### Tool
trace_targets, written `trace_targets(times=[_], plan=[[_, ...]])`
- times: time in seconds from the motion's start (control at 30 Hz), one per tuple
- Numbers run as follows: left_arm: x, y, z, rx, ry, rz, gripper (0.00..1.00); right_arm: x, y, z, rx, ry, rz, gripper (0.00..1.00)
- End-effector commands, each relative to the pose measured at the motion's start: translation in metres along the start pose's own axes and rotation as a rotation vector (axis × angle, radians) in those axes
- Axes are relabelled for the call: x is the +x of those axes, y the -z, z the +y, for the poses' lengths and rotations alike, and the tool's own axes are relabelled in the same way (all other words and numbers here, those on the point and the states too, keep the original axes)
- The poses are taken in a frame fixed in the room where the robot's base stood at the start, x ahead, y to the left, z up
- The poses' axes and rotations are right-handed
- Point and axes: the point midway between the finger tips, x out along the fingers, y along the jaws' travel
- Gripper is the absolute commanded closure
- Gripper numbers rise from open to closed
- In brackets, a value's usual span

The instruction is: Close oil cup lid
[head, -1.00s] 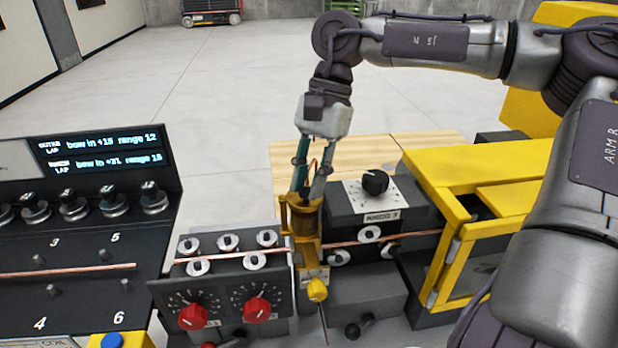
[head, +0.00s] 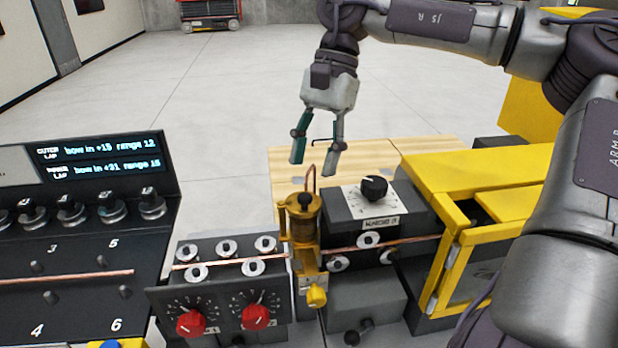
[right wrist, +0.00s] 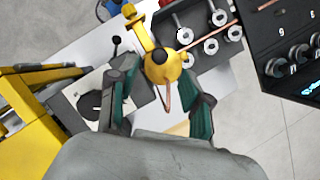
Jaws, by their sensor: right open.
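The brass oil cup (head: 303,220) stands upright between the roller blocks in the head view, with a dark knob on its top and a thin copper pipe rising behind it. The lid looks seated on top, but I cannot tell for certain. The oil cup also shows in the right wrist view (right wrist: 162,66), between and beyond my fingers. My right gripper (head: 315,168) is open and empty, above and behind the cup, apart from it. Its fingers also show in the right wrist view (right wrist: 160,110). My left gripper is not in view.
A left roller block (head: 215,290) with red dials and a right block (head: 370,213) with a black knob flank the cup. A copper tube (head: 400,241) runs through the rollers. A yellow frame (head: 455,250) stands right; a control panel (head: 85,230) stands left.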

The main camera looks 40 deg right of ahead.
Motion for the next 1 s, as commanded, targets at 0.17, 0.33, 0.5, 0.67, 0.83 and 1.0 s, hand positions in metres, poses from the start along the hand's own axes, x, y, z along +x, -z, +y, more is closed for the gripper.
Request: trace_targets(times=[0.17, 0.33, 0.5, 0.67, 0.83, 1.0], plan=[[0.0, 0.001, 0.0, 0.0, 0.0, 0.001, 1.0, -0.038, 0.0, -0.001, 0.001, 0.002, 0.001, 0.51], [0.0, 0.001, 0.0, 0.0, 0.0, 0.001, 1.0, -0.062, 0.0, -0.001, 0.001, 0.001, 0.0, 0.51], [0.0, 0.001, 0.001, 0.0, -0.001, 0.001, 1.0, -0.071, 0.0, 0.0, 0.0, -0.001, -0.002, 0.51], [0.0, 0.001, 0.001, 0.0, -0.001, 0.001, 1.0, -0.071, 0.0, 0.0, 0.0, -0.001, -0.002, 0.51], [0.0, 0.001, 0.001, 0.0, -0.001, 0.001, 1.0, -0.071, 0.0, 0.0, 0.0, -0.001, -0.002, 0.51], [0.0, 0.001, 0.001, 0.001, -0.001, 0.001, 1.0, -0.071, 0.0, 0.0, 0.0, -0.001, -0.001, 0.51]])
